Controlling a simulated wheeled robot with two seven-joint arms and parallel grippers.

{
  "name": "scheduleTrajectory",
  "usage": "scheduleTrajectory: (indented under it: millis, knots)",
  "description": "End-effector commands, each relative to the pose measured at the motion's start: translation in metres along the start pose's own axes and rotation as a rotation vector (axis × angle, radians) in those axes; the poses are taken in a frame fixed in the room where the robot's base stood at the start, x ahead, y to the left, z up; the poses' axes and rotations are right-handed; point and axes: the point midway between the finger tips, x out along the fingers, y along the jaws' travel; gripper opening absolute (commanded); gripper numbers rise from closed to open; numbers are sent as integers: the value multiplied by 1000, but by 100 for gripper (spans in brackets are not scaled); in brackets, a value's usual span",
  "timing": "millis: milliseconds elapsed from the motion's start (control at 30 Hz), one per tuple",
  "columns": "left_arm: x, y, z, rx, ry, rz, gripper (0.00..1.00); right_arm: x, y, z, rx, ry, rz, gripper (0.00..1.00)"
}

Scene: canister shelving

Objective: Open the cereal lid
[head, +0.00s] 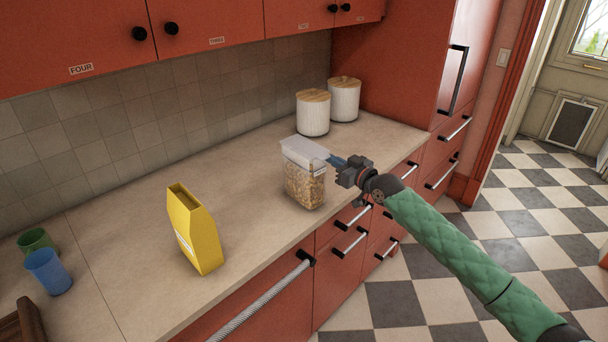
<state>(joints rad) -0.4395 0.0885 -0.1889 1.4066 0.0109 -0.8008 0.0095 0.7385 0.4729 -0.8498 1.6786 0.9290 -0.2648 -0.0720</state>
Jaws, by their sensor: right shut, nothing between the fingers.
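The clear cereal container (304,183) stands upright on the counter near its front edge, with cereal inside. Its pale translucent lid (303,149) is at the top and looks tilted or raised, with its left end sticking out past the container. My right gripper (334,160) is shut and empty, with its blue fingertips at the right side of the lid. Whether the fingertips touch the lid is hard to tell. My left gripper is not in view.
A yellow box (194,232) with an open top stands on the counter (130,214) to the left. Green (35,240) and blue (47,272) cups are at the far left. Two white canisters (313,116) with wooden lids stand behind the container. Red cabinets (98,40) hang above.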

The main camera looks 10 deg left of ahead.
Motion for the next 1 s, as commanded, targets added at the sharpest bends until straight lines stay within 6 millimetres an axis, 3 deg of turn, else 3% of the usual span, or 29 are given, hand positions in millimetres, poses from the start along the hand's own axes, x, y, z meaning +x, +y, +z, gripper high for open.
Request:
scheduleTrajectory:
  millis: [567, 1000]
  knots:
    - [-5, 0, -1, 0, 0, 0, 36, 1, 0, -12, 0, 0, 0, 0]
    - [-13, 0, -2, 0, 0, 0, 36, 5, 0, -32, -1, 1, 0, 0]
